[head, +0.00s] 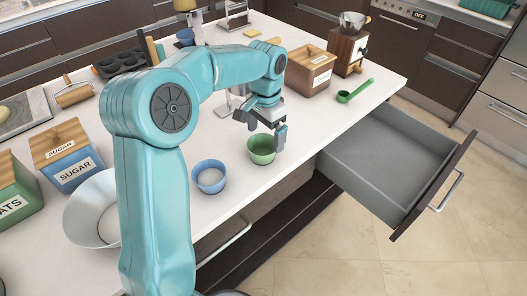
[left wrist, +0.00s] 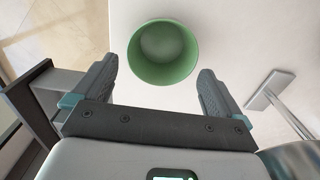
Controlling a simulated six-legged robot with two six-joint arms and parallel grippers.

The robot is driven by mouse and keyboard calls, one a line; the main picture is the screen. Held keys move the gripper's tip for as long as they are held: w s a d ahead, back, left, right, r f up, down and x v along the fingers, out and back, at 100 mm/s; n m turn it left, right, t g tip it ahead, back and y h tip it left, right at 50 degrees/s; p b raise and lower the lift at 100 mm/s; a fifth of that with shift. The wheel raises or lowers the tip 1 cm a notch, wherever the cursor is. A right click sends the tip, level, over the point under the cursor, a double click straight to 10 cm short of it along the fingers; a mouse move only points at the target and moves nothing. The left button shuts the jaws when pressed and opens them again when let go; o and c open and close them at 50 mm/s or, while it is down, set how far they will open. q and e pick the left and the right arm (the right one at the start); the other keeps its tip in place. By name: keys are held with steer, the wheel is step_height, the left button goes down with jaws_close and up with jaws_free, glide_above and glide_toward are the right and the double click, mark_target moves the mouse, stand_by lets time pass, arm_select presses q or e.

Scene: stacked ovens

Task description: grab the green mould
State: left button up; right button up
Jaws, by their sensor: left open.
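The green mould (head: 261,149) is a small round cup standing upright on the white counter, near its front edge. My left gripper (head: 267,126) is just above and beside it in the head view. In the left wrist view the mould (left wrist: 163,52) lies ahead of the two fingers of the left gripper (left wrist: 158,88), roughly centred between them. My right gripper is not in view.
A blue cup (head: 209,177) stands to the left of the mould, with a large white bowl (head: 92,210) farther left. A wooden box (head: 310,70) and a green scoop (head: 355,91) are to the right. An open, empty drawer (head: 385,155) juts out below the counter.

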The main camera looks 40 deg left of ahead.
mark_target(262, 145)
arm_select(q)
steer(key=shift+s+f, duration=0.8)
steer(key=shift+f, duration=0.25)
steer(key=shift+w+a+f, duration=0.1)
steer(key=shift+w+f, duration=0.1)
steer(key=shift+f, duration=0.35)
steer(key=shift+w+a+f, duration=0.1)
steer(key=shift+w+f, duration=0.1)
steer(key=shift+f, duration=0.3)
steer(key=shift+w+f, duration=0.15)
steer(key=shift+f, duration=0.05)
steer(key=shift+s+d+r, duration=0.2)
steer(key=shift+s+r, duration=0.1)
steer(key=shift+s, duration=0.05)
steer(key=shift+c, duration=0.9)
steer(key=c, duration=0.5)
steer(key=shift+w+f, duration=0.1)
steer(key=shift+c, duration=1.2)
